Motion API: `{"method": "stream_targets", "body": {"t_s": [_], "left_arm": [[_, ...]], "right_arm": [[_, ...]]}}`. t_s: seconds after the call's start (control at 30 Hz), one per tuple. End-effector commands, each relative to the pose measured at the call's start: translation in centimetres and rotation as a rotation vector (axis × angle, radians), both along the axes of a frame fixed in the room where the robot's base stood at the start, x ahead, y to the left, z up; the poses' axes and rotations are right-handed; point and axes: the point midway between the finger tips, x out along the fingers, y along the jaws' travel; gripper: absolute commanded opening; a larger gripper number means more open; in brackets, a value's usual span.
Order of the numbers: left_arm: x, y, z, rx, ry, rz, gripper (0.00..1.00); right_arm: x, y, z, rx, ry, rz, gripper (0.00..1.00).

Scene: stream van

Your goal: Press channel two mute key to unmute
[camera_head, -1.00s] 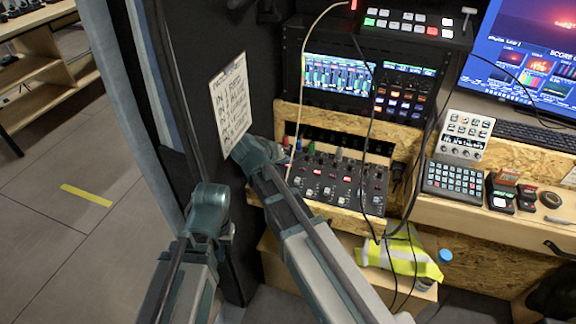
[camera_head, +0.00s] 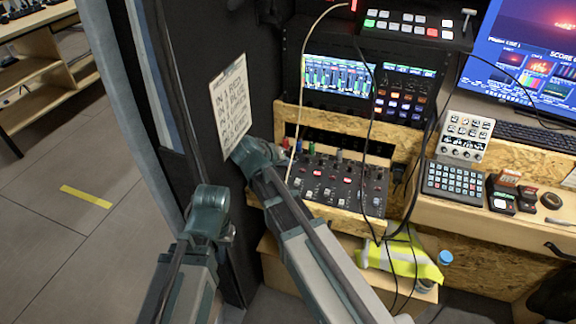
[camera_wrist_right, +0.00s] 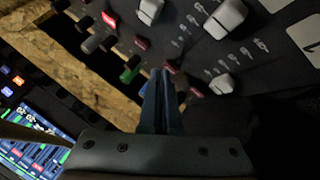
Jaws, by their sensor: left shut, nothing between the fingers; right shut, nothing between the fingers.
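The black audio mixer (camera_head: 335,184) sits in a chipboard shelf opening, with knobs, pale caps and some red-lit keys. Its markings are too small to tell which key belongs to channel two. In the right wrist view, the mixer panel (camera_wrist_right: 195,45) fills the top, with a lit red key (camera_wrist_right: 110,19) and pale caps. My right gripper (camera_wrist_right: 161,72) is shut and empty, with its tips close to the panel edge near a green plug; contact cannot be told. It is hidden in the head view. My left gripper (camera_head: 230,232) is shut and mostly hidden, left of the mixer.
A rack with a lit screen (camera_head: 339,77) stands above the mixer, and loose cables hang before it. A keypad (camera_head: 455,181) lies on the desk at right. A paper sign (camera_head: 231,105) hangs on the dark panel at left. A yellow vest (camera_head: 400,258) lies below.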

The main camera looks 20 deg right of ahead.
Motion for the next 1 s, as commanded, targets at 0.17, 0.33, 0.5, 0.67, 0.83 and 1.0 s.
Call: {"method": "stream_targets", "body": {"t_s": [0.17,0.33,0.5,0.67,0.83,1.0], "left_arm": [[0.0,0.0,1.1,0.000,0.000,0.000,0.00],[0.0,0.0,1.2,0.000,0.000,0.000,0.00],[0.0,0.0,1.2,0.000,0.000,0.000,0.00],[0.0,0.0,1.8,0.000,0.000,0.000,0.00],[0.0,0.0,3.4,0.000,0.000,0.000,0.00],[0.0,0.0,5.0,0.000,0.000,0.000,0.00]], "right_arm": [[0.0,0.0,1.1,0.000,0.000,0.000,0.00],[0.0,0.0,1.2,0.000,0.000,0.000,0.00],[0.0,0.0,1.2,0.000,0.000,0.000,0.00],[0.0,0.0,1.8,0.000,0.000,0.000,0.00],[0.0,0.0,3.4,0.000,0.000,0.000,0.00],[0.0,0.0,5.0,0.000,0.000,0.000,0.00]]}}
